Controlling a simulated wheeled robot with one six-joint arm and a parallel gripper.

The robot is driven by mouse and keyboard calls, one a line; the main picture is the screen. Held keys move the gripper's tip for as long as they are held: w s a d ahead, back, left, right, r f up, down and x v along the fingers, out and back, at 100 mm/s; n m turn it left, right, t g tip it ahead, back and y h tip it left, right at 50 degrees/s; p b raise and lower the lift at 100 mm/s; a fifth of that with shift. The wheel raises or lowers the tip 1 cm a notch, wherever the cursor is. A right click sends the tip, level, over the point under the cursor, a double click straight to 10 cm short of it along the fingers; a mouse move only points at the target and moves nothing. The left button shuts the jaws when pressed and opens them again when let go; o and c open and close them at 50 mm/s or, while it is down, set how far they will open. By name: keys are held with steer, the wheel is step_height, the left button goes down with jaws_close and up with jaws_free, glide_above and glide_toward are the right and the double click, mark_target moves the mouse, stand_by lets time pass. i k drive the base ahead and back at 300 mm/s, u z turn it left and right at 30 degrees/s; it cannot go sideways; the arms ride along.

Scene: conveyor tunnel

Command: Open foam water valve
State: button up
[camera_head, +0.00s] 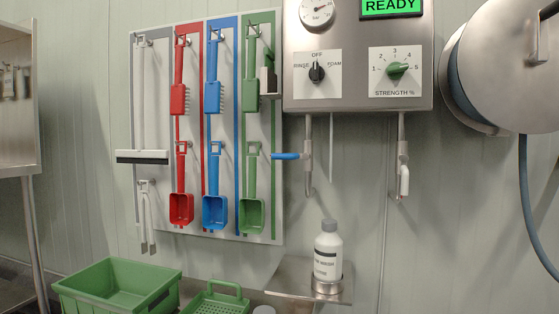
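A steel foam unit (300,32) hangs on the wall and has two pipes below it. The left pipe has a valve (308,152) with a blue lever (286,156), which sticks out horizontally to the left, across the vertical pipe. The right pipe has a fitting (402,158) with a pale handle-like part (404,181) pointing down. No label tells which is the foam water valve. A black selector knob (317,72) appears to point up at OFF, between RINSE and FOAM. My gripper is not in view.
A green strength knob (397,70) and a lit READY display (391,6) are on the unit. A white bottle (328,250) stands on a steel shelf (288,284) below. A tool board (160,105) is left, a hose reel (505,65) right. Green crates (118,288) sit lower left.

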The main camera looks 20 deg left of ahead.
mark_target(306, 156)
steer(key=u, duration=1.1)
steer(key=i, duration=0.7)
steer(key=z, duration=0.4)
